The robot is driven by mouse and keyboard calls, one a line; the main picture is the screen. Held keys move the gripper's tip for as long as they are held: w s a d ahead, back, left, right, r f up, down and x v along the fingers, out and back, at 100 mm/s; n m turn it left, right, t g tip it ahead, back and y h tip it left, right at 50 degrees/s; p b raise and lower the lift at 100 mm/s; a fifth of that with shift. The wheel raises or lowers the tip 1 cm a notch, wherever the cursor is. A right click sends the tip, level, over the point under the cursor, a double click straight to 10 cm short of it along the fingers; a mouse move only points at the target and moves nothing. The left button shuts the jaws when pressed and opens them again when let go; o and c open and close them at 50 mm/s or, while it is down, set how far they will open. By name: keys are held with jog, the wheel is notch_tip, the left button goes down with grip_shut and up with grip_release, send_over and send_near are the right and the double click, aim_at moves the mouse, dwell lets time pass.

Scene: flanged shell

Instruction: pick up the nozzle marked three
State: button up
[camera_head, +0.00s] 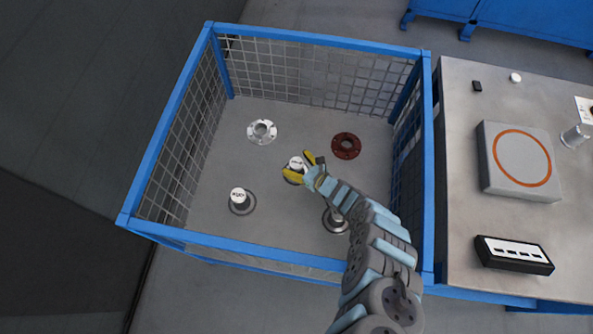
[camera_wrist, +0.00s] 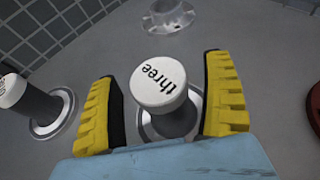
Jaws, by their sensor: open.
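The nozzle marked three (camera_wrist: 160,86) stands upright on the crate floor, with a white cap and a grey flanged base. In the wrist view its cap lies between the two yellow fingers of my gripper (camera_wrist: 168,98). The fingers are spread, with a gap on each side of the cap. In the head view the nozzle's white top (camera_head: 296,163) shows beside my gripper (camera_head: 302,168), which partly hides it.
A blue-framed mesh crate (camera_head: 320,39) surrounds the area. Another white-capped nozzle (camera_head: 239,197) stands left, a further one (camera_head: 335,220) sits partly behind my arm. A silver flange (camera_head: 262,132) and a red-brown flange (camera_head: 346,146) lie behind. A worktable (camera_head: 470,240) stands right.

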jog(key=c, duration=1.3)
jog(key=shift+c, duration=0.2)
jog(key=shift+r, duration=0.2)
